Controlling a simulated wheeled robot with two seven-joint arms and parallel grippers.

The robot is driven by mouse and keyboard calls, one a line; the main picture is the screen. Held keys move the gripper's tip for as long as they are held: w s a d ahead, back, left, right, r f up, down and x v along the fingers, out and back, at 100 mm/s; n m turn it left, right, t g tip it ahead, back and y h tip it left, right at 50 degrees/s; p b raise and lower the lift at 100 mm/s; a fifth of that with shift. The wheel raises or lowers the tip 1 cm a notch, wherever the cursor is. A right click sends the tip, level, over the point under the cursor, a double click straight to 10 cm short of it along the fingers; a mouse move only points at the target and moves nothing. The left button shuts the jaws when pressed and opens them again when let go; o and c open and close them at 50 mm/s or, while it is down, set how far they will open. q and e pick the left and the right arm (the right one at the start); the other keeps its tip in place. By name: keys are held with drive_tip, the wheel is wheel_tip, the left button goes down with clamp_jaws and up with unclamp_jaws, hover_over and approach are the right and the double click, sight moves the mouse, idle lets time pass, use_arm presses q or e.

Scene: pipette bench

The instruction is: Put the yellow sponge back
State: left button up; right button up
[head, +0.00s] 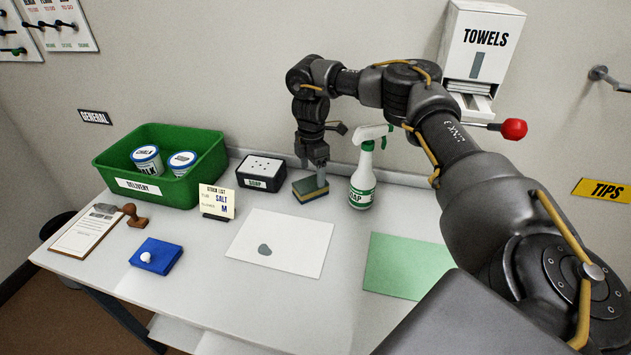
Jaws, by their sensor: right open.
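The jaws are open; I cannot tell whether a finger touches the sponge. The black box (260,174) has a white top with dark holes and a green label on its front. My left gripper is not in view.
A white spray bottle (362,186) stands close to the right of the sponge. A green delivery crate (205,165) holds two tubs. A white sheet (290,240) with a grey spot and a green mat (405,265) lie in front. A stock card (217,200) stands left.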

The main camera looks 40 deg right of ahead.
sight(312, 182)
wheel_tip(312, 182, up, 6)
drive_tip(key=p, duration=0.1)
drive_tip(key=shift+r, duration=0.25)
idle(0.4)
